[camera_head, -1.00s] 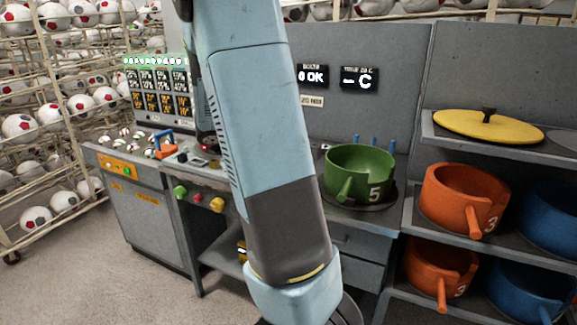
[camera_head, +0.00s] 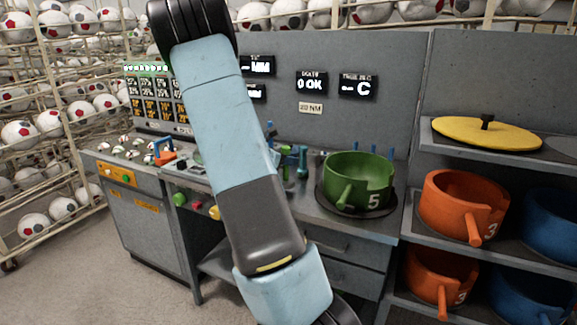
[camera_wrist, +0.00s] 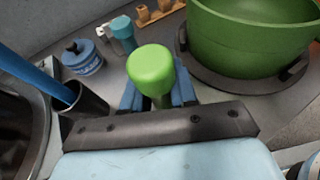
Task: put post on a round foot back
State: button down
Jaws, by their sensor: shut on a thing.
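The post shows in the wrist view as a rounded bright green top (camera_wrist: 151,68) on a paler stem. My gripper (camera_wrist: 157,95) has its blue fingers on both sides of the stem and is shut on it. The post's lower end and round foot are hidden behind its top and my gripper, so I cannot tell whether it touches the bench. In the head view my arm crosses the middle of the bench, and I cannot make out the gripper or the post there.
A green pot (camera_head: 345,190) on a dark round plate stands on the bench, close to the right of my gripper in the wrist view. A blue round piece (camera_wrist: 83,59), a teal piece (camera_wrist: 124,36) and a dark cup (camera_wrist: 82,102) are nearby.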

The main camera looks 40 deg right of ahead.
jog(key=shift+f, duration=1.05)
jog(key=shift+f, duration=0.1)
jog(key=c, duration=0.9)
grip_release()
jog(key=shift+a, duration=0.1)
jog(key=shift+a+r, duration=0.2)
jog(key=s+v, duration=0.1)
jog(key=v, duration=1)
jog(key=s+a+r+m+t+y, duration=0.2)
jog(key=s+a+r+m+y, duration=0.2)
jog(key=s+a, duration=0.4)
jog(key=s+a+r+m+t+y, duration=0.2)
jog(key=s+a+r+m+y, duration=0.2)
jog(key=s+a+m, duration=0.3)
jog(key=s+a+r+m+t+y, duration=0.2)
jog(key=s+a+r+m+y, duration=0.3)
jog(key=s+a, duration=0.4)
jog(key=shift+s+a+m+t+y, duration=0.2)
jog(key=shift+a+m, duration=0.1)
jog(key=shift+a, duration=1.05)
jog(key=shift+s+a+m+t+y, duration=0.1)
jog(key=shift+s+a+m+y, duration=0.15)
jog(key=shift+a, duration=1.05)
